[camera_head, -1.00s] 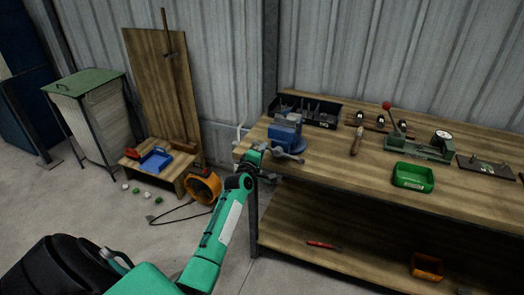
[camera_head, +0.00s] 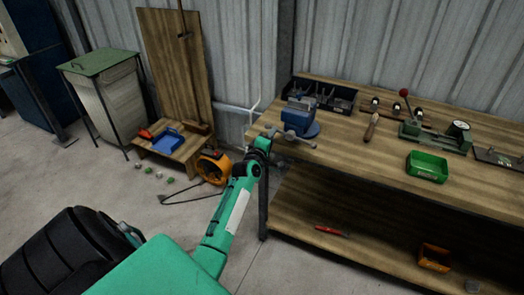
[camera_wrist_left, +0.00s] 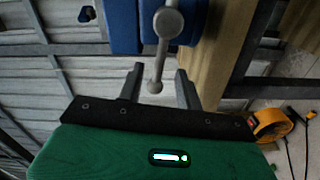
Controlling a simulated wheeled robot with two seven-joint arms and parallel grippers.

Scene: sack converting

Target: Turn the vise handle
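The blue vise (camera_head: 301,120) stands on the left end of the wooden workbench. Its grey handle (camera_head: 297,139) sticks out at the front, and my left gripper (camera_head: 274,133) is close to its left side. In the left wrist view, the blue vise body (camera_wrist_left: 121,25) fills the top. The handle (camera_wrist_left: 159,55) is a bar with a round knob at each end. My left gripper (camera_wrist_left: 158,82) is open, with the bar's lower end between its two fingers. A gap shows on both sides. My right gripper is not in view.
The workbench (camera_head: 350,150) holds a black divided bin (camera_head: 328,93) behind the vise, a green tray (camera_head: 427,167) and a green machine (camera_head: 437,135). An orange round device (camera_head: 213,167) with a cable lies on the floor to the left. Floor before the bench is clear.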

